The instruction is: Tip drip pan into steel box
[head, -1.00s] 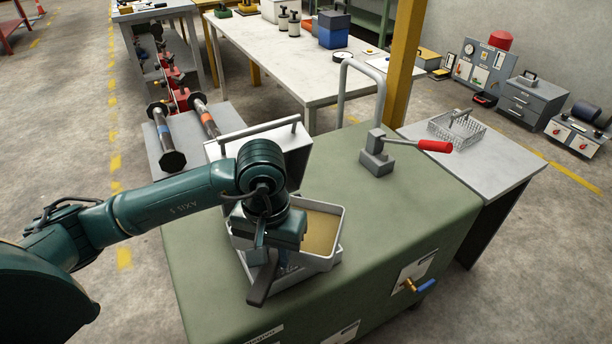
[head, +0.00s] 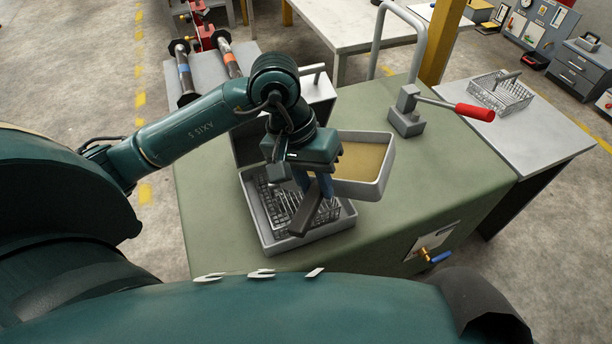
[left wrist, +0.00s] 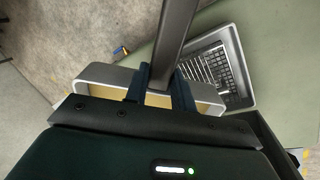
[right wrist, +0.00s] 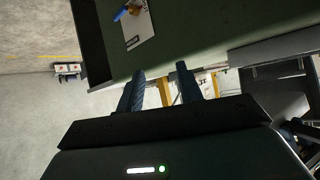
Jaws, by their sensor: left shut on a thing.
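The drip pan (head: 385,178) is a grey rectangular tray of tan liquid, with a dark bar handle (head: 304,215). It is held up and looks about level. My left gripper (head: 322,188) is shut on the handle, also in the left wrist view (left wrist: 160,85). The steel box (head: 265,236) is a shallow open grey box on the green bench, with a wire grid inside. The pan is above and to the right of the box's far part; my gripper and the handle hide some of the grid. My right gripper (right wrist: 160,90) is open and empty.
A raised grey panel with a handle (head: 318,95) stands behind the box. On the green bench (head: 400,230) are a clamp with a red lever (head: 474,112) and a tall bent tube (head: 422,40). A wire basket (head: 502,92) sits on the right side table. The bench between box and clamp is clear.

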